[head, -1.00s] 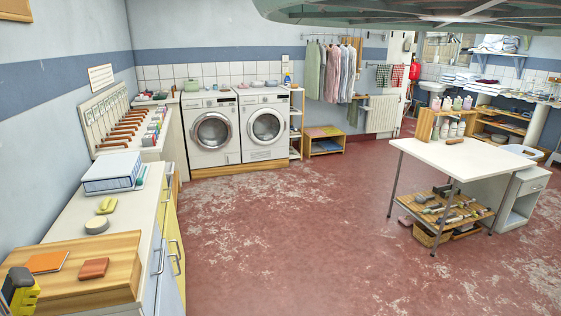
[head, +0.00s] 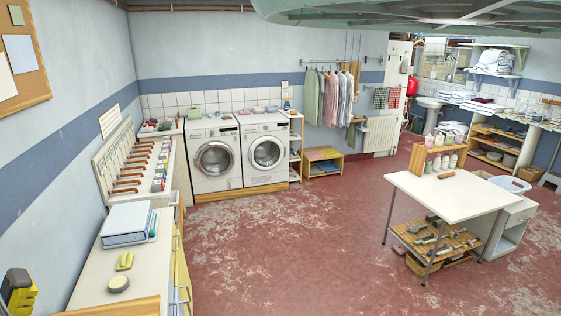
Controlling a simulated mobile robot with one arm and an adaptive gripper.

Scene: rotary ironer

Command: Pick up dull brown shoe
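I cannot make out a dull brown shoe in the head view. A small dark item (head: 446,175) lies on the white-topped table at the right, too small to name. My gripper cannot be made out. A yellow and black part of mine (head: 20,292) shows at the lower left edge, and no fingers can be told on it.
A counter with a white box (head: 126,224) runs along the left wall. Two white washing machines (head: 238,170) stand at the back. The white table (head: 455,200) has a lower wooden shelf of tools (head: 436,236). The red floor (head: 290,240) between is open.

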